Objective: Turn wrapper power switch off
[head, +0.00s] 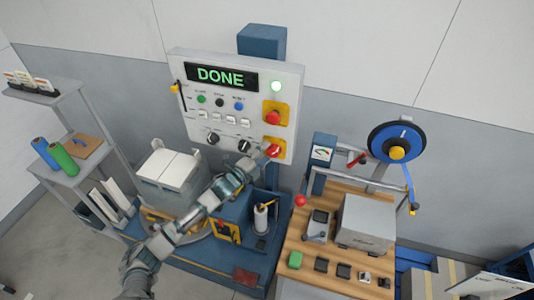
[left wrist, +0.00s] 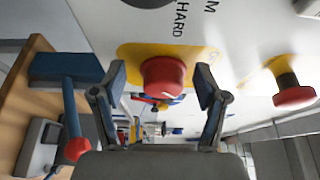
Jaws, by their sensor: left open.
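The wrapper control panel (head: 237,100) is pale grey, with a green "DONE" display (head: 222,76). At its lower right corner, a red rotary switch (head: 273,150) sits on a yellow plate; it also shows in the left wrist view (left wrist: 163,76). My left gripper (head: 262,159) reaches up to this switch from below left. In the left wrist view, its open fingers (left wrist: 160,76) stand on either side of the red knob, with a gap visible on both sides. Contact cannot be told. My right gripper is not in view.
A red mushroom button (head: 273,117) on yellow sits above the switch; the wrist view shows it at right (left wrist: 294,97). Two black knobs (head: 244,146) are left of the switch. A wooden bench (head: 330,268) with a strapping reel (head: 397,143) stands at right.

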